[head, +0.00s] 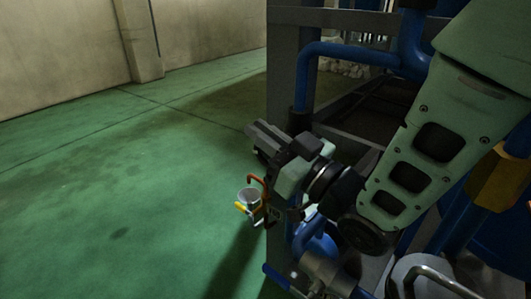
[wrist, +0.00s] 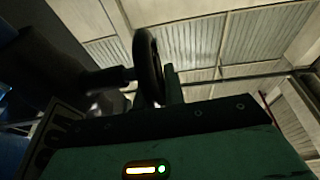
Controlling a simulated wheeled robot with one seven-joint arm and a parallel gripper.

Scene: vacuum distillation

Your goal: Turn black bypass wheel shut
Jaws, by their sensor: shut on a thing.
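The black bypass wheel (wrist: 148,62) shows in the wrist view as a dark ring seen nearly edge-on, with a dark stem (wrist: 108,78) running left from it. My gripper (wrist: 168,84) is shut on the wheel's rim at its lower part, with one finger visible just right of the ring. The other finger is too dark to make out. In the head view my gripper (head: 262,138) is beside the grey steel post, pointing up and left. I cannot make out the wheel in the head view.
A grey post (head: 285,85) and blue pipes (head: 350,50) stand close around my arm. Open green floor (head: 120,190) lies to the left, with a pale wall (head: 60,50) behind.

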